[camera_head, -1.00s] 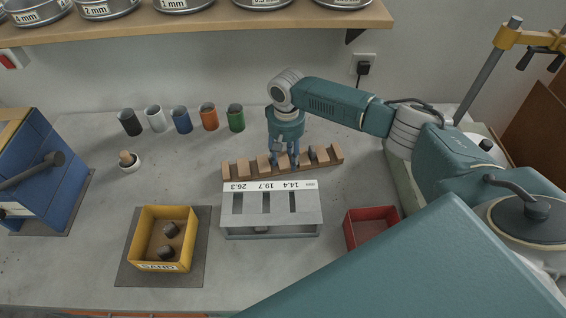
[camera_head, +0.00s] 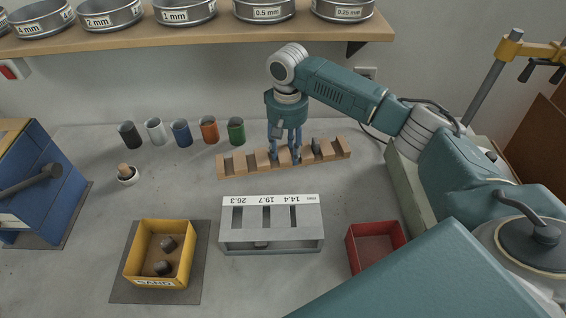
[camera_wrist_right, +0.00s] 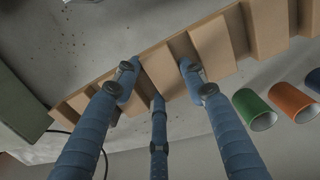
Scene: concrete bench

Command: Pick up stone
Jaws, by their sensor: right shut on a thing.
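My right gripper (camera_head: 285,152) points down at the wooden slotted rack (camera_head: 240,164), its fingers around the middle of it. It is shut on a stone that the fingers hide. The right wrist view shows the blue fingers (camera_wrist_right: 158,92) spread over the rack's blocks (camera_wrist_right: 215,45), with no stone clearly visible between them. Another dark stone (camera_head: 316,147) sits in a slot just right of the gripper. Two dark stones (camera_head: 168,243) lie in the yellow box (camera_head: 131,263) at the lower left. My left gripper is not in view.
A grey gauge block (camera_head: 272,213) with three slots stands in front of the rack. A red tray (camera_head: 375,228) is right of it. Bare bench lies between pot and gauge.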

